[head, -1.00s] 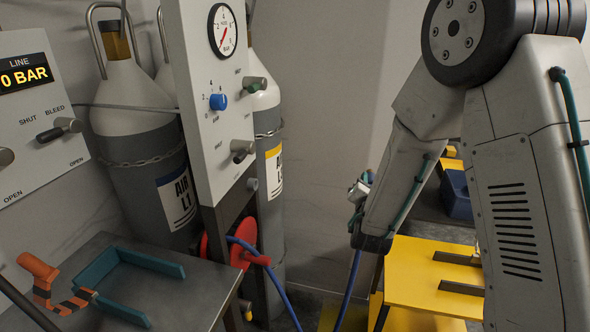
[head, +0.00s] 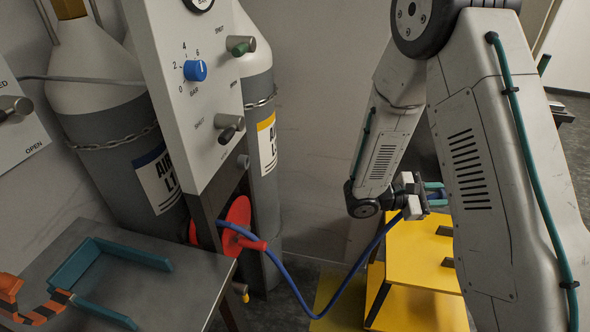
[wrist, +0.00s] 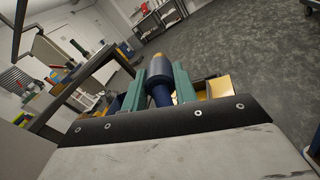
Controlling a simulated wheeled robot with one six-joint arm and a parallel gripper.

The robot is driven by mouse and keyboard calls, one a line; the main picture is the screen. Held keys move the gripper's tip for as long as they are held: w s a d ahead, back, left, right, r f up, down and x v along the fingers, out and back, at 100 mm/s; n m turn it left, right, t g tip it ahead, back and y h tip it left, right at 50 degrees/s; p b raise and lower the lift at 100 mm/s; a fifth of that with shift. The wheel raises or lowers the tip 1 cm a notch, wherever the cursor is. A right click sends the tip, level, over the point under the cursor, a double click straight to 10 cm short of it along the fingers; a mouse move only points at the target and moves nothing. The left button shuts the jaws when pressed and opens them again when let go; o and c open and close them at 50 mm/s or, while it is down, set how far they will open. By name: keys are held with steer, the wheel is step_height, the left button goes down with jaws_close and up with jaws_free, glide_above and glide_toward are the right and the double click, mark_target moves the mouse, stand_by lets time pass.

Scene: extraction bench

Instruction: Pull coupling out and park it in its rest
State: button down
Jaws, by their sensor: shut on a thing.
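My gripper (wrist: 164,74) is shut on the coupling (wrist: 159,91), a dark blue cylinder with a brass-coloured tip, held between two teal fingers in the wrist view. In the head view my gripper (head: 436,194) is above the yellow stand, partly hidden by my own arm. A blue hose (head: 340,286) hangs in a sag from the red reel (head: 238,222) to my gripper. The coupling is clear of the panel (head: 185,110). I cannot tell which fixture is its rest.
The yellow stand (head: 408,262) has dark bars on top. A grey bench (head: 185,265) at left holds a teal bracket (head: 88,272) and an orange-and-black striped piece (head: 45,310). Gas cylinders (head: 100,125) stand behind the panel. Open carpet (wrist: 235,45) shows in the wrist view.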

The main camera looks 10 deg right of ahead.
steer(key=s+a+f+m+g+y, duration=0.2)
steer(key=s+a+m+g+y, duration=0.3)
steer(key=s+g, duration=0.2)
steer(key=s+a+f+m+g+y, duration=0.2)
steer(key=s+a+m+g+y, duration=0.35)
steer(key=s+g, duration=0.25)
steer(key=a+m+y, duration=0.9)
steer(key=a+y, duration=0.5)
steer(key=w+a+r+m+t+y, duration=0.2)
steer(key=w+a+m+t+y, duration=0.6)
steer(key=w+a+t+y, duration=0.25)
steer(key=w+r+m+t, duration=0.3)
steer(key=w+m+t, duration=0.4)
steer(key=w+t, duration=0.5)
steer(key=w, duration=0.4)
steer(key=shift+r, duration=0.4)
